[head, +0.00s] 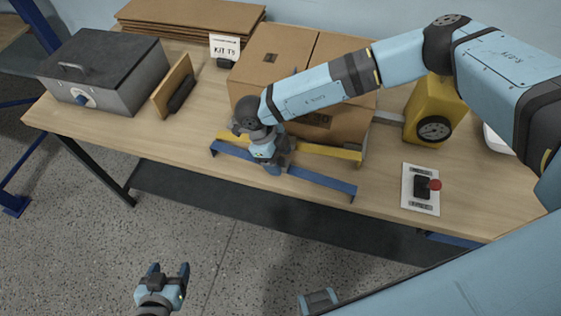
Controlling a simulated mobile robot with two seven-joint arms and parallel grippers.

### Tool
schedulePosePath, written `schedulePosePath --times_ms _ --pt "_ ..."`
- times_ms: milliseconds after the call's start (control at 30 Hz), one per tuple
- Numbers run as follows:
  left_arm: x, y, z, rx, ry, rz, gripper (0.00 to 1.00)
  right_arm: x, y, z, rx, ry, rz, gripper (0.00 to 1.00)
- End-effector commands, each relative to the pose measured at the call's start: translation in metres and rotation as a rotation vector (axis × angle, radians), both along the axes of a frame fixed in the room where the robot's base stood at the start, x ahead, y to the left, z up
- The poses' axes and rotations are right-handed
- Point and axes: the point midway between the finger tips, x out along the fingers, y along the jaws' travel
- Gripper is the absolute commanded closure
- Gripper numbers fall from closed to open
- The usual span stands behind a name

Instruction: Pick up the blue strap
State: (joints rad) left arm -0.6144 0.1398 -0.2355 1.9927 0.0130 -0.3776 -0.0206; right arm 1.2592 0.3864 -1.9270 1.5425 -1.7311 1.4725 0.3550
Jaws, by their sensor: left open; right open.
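My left gripper (168,271) is open and empty, in front of the table over the floor, well away from the strap.
The large cardboard box (276,62) stands behind the straps. A grey metal box (105,75) and an upright wooden board with a handle (174,87) stand left. A yellow device (435,110) and a red-knobbed switch panel (420,190) are right. Bare tabletop (190,137) lies left of the straps.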

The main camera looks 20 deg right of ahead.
Motion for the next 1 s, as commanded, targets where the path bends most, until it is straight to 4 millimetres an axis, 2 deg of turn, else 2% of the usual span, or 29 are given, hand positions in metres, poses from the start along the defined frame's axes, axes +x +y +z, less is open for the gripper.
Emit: schedulePosePath --times_ms 267,300,533,833,1000 --pt "0.000 0.000 0.002 0.000 -0.001 0.001 0.32 -0.002 -0.002 -0.007 -0.001 0.001 0.001 0.36" --pt "0.000 0.000 0.002 0.000 -0.001 0.001 0.32 -0.002 -0.002 -0.007 -0.001 0.001 0.001 0.38" --pt "0.001 0.000 0.002 0.000 -0.002 0.001 0.32 -0.002 -0.002 -0.006 0.000 0.000 0.001 0.91" --pt "0.001 0.000 0.002 0.000 -0.002 0.001 0.32 -0.002 -0.002 -0.005 0.000 0.000 0.001 0.92" --pt "0.001 0.000 0.000 0.000 -0.002 0.001 0.32 -0.001 -0.001 0.005 0.002 -0.001 0.001 0.92"
